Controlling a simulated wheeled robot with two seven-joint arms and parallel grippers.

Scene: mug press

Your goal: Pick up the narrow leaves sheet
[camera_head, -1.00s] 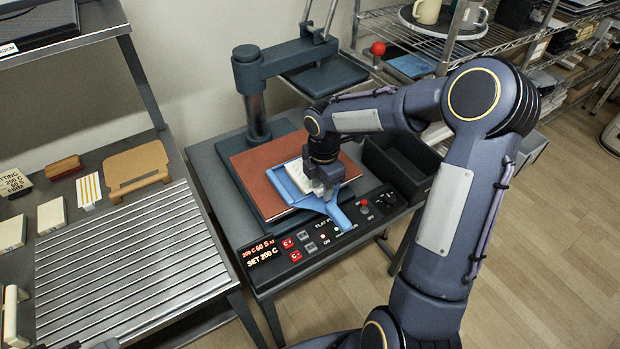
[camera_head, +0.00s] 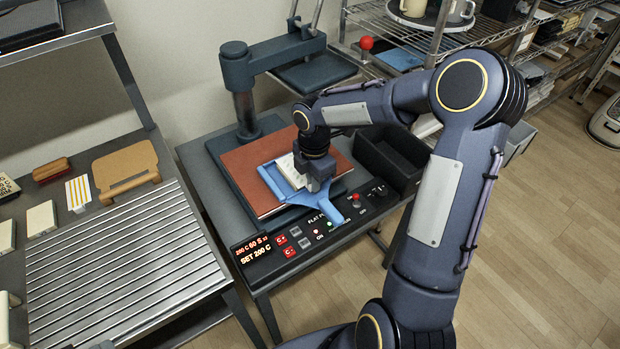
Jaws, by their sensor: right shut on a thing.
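A small pale sheet (camera_head: 288,172) shows partly beside my right gripper, over the red-brown pad of the flat press. It may be the narrow leaves sheet, but its print is too small to read. My right gripper (camera_head: 317,184) points down and is shut at the sheet's right side; its fingers hide part of the sheet. A blue flat piece with a handle (camera_head: 328,209) lies under and around the sheet, its handle reaching toward the control panel. My left gripper is not in view.
The press's red-brown pad (camera_head: 243,172) lies below, with its dark upper plate (camera_head: 312,71) swung back. A dark open bin (camera_head: 400,150) stands at the right. The left table holds a striped sheet (camera_head: 78,192), a tan board (camera_head: 125,168) and a ribbed metal area (camera_head: 115,255).

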